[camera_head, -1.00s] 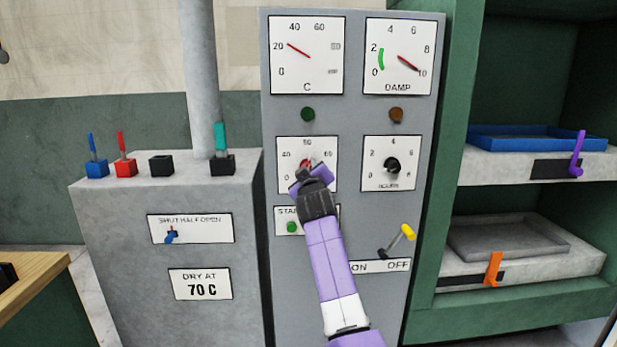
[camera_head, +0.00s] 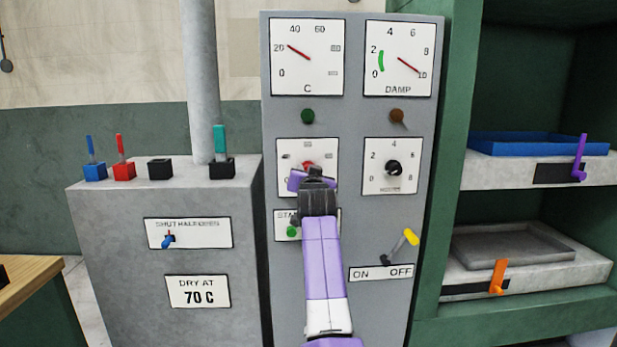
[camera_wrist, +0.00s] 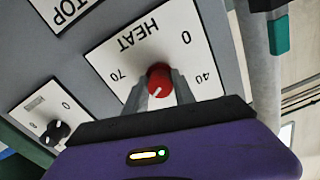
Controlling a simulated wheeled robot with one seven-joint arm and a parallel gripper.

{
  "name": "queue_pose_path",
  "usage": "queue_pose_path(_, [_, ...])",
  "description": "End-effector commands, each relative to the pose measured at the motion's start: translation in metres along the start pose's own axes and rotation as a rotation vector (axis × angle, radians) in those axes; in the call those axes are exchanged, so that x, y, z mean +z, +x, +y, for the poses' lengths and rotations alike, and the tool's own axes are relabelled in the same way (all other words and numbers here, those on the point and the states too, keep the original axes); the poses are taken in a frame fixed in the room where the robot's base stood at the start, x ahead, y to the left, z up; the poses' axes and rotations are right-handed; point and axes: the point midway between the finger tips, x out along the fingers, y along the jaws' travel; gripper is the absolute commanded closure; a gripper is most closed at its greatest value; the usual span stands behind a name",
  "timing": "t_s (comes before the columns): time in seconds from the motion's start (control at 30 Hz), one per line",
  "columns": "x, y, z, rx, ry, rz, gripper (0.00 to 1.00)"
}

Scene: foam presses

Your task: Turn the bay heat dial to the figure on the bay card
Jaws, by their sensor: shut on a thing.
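The red heat dial (camera_head: 308,166) is on the grey panel, on a white scale plate (camera_head: 287,183) below the green lamp. My gripper (camera_wrist: 159,92) is shut on the dial, one finger on each side. In the wrist view the dial (camera_wrist: 158,78) has a white mark pointing to the lower left, away from the word HEAT. The 0, 40 and 70 show there; the figures on the mark's side are hidden by my gripper. The bay card (camera_head: 197,292) on the grey cabinet reads DRY AT 70 C.
The black hours dial (camera_head: 393,168) is right of the heat dial. A start plate with a green button (camera_head: 292,233) and a yellow-tipped ON/OFF lever (camera_head: 410,237) are below. Gauges for C (camera_head: 307,57) and DAMP (camera_head: 398,58) are above. Coloured levers top the cabinet (camera_head: 110,215).

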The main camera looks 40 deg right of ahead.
Motion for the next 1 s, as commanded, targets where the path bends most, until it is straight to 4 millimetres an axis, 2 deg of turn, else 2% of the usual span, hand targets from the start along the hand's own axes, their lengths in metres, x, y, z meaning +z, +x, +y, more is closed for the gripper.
queue_pose_path(0.03, [0.0044,0.0000,0.0006,0.001,0.044,-0.006,1.00])
queue_pose_path(0.6, [0.0033,0.0000,-0.0009,0.002,0.584,-0.007,1.00])
queue_pose_path(1.0, [0.0026,0.0000,-0.0012,0.003,0.875,-0.006,1.00])
